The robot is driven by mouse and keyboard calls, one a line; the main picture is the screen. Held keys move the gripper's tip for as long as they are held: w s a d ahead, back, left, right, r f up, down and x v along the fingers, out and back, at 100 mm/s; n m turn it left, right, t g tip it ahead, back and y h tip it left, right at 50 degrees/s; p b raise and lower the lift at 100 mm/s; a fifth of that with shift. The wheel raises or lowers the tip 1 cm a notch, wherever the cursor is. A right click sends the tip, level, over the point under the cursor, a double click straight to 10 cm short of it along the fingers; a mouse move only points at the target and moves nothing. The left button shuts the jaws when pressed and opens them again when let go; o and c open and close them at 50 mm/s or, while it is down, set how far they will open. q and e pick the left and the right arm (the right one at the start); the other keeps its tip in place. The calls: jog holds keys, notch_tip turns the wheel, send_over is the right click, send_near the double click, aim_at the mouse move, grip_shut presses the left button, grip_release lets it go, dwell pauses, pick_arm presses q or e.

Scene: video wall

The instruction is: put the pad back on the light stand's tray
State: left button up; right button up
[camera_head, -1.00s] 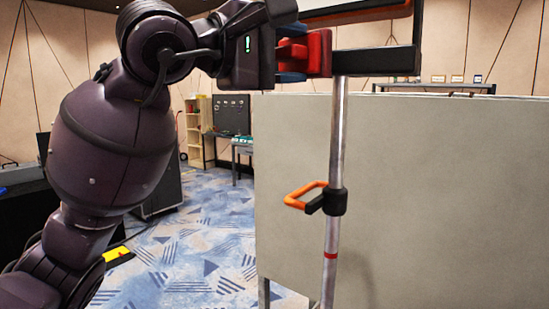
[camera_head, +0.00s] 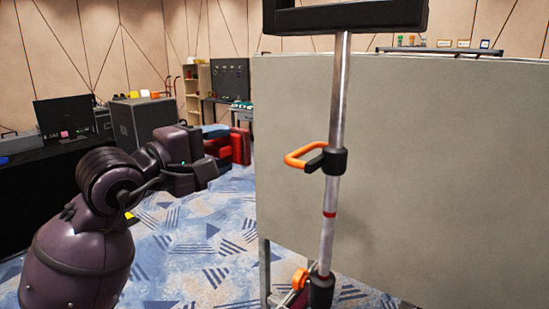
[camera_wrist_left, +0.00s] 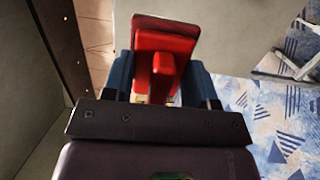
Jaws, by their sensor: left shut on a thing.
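My left gripper (camera_head: 218,143) is shut on a red pad (camera_head: 238,148), held at left of the light stand (camera_head: 341,95) and below its top. In the left wrist view, the red block-like pad (camera_wrist_left: 165,45) sits between the two dark blue fingers of the gripper (camera_wrist_left: 163,85). The stand's pole is silver, with an orange-handled clamp (camera_head: 306,157) partway up. The pad is apart from the tray. My right gripper is not in view.
A large grey panel (camera_head: 440,170) stands right behind the stand. A black table with a monitor (camera_head: 64,115) and a dark case (camera_head: 143,122) are at the left. Patterned blue carpet (camera_head: 185,250) is open between my left arm and the panel.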

pick_arm(q)
jog(key=s+a+f+n+t+y, duration=0.1)
jog(key=s+a+f, duration=0.1)
jog(key=f, duration=0.7)
jog(key=s+a+f+n+y, duration=0.1)
jog(key=s+a+f, duration=0.1)
jog(key=a+f, duration=0.3)
jog(key=s+a+f+t+y, duration=0.1)
jog(key=s+a+f, duration=0.2)
jog(key=f, duration=1.1)
jog(key=shift+a+n+t, duration=0.3)
jog(key=shift+a+n, duration=0.1)
jog(key=shift+a, duration=0.35)
jog(key=shift+d, duration=0.15)
